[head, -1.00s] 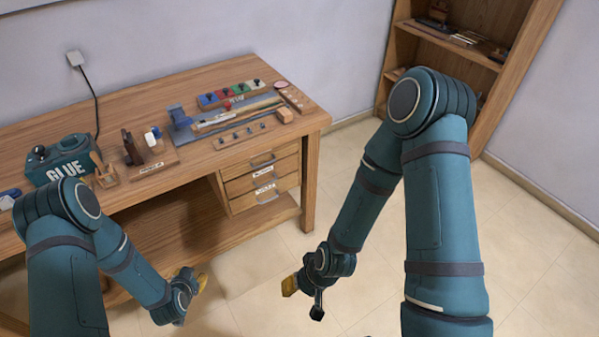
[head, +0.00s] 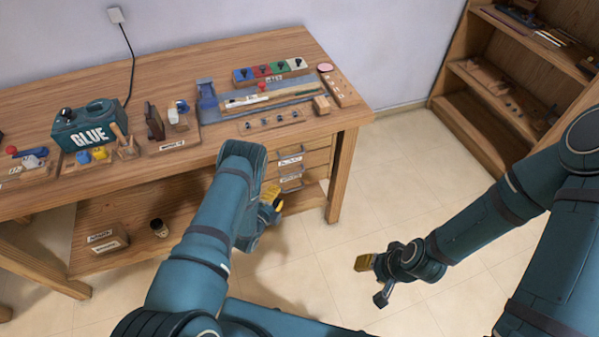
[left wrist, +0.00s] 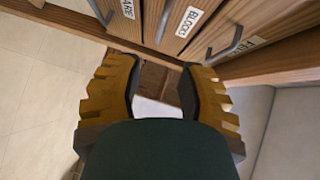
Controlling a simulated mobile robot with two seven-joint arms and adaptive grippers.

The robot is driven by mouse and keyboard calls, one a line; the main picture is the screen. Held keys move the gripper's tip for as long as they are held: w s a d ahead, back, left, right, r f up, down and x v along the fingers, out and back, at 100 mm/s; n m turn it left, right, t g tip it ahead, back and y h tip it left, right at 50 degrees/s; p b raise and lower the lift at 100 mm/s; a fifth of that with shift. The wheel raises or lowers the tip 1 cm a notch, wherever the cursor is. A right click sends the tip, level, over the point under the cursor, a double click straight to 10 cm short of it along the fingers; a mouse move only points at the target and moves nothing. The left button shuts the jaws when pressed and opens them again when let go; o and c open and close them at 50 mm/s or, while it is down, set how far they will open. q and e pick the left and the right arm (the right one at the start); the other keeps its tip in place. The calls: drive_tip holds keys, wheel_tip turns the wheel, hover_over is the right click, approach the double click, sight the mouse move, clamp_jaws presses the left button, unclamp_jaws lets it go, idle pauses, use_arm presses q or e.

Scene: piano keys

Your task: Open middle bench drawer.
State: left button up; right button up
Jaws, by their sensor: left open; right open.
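The wooden bench (head: 200,165) has a stack of small drawers at its right end, each with a grey handle and a white label. The middle drawer (head: 318,172) looks closed in the head view, partly hidden by my left arm. In the left wrist view its label begins "BLOCK" (left wrist: 189,21), and its handle (left wrist: 164,22) lies beside that label. My left gripper (head: 272,198) is open and empty in front of the drawers; its yellow fingers (left wrist: 159,66) are apart, just short of the drawer fronts. My right gripper (head: 372,276) is open over the floor, away from the bench.
A teal glue holder (head: 90,125), several tools and coloured blocks (head: 270,70) are on the bench top. A bookcase (head: 470,120) is at right. Floor between is clear.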

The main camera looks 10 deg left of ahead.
sight(292, 174)
use_arm(q)
drive_tip(key=b+x, duration=0.3)
drive_tip(key=x, duration=0.9)
drive_tip(key=shift+w, duration=0.25)
clamp_jaws()
